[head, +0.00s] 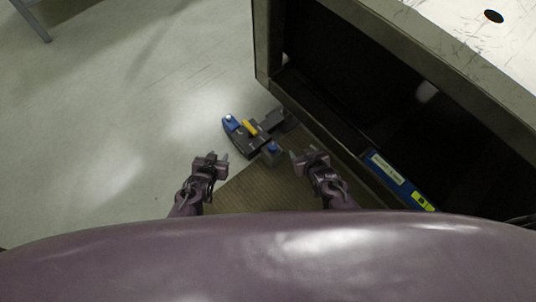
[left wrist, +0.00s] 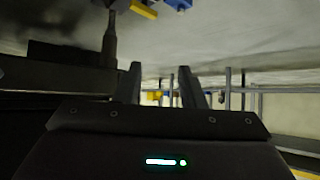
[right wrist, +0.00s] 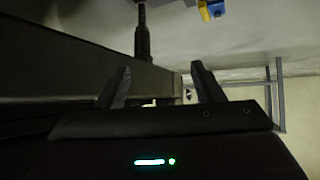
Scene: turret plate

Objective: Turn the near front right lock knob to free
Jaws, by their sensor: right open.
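Another blue part with a pale top (head: 228,119) is at the far left. Which way the knobs are turned is too small to tell. My left gripper (head: 217,157) is open and empty, left of and nearer than the plate. My right gripper (head: 303,154) is open and empty, just right of the near blue knob, apart from it.
A dark open cabinet or bench frame (head: 268,60) stands at the right, its lower edge close to my right gripper. A blue labelled strip (head: 395,175) lies along it. A brown ribbed mat (head: 260,190) lies below the grippers. Pale floor (head: 130,110) at the left is clear.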

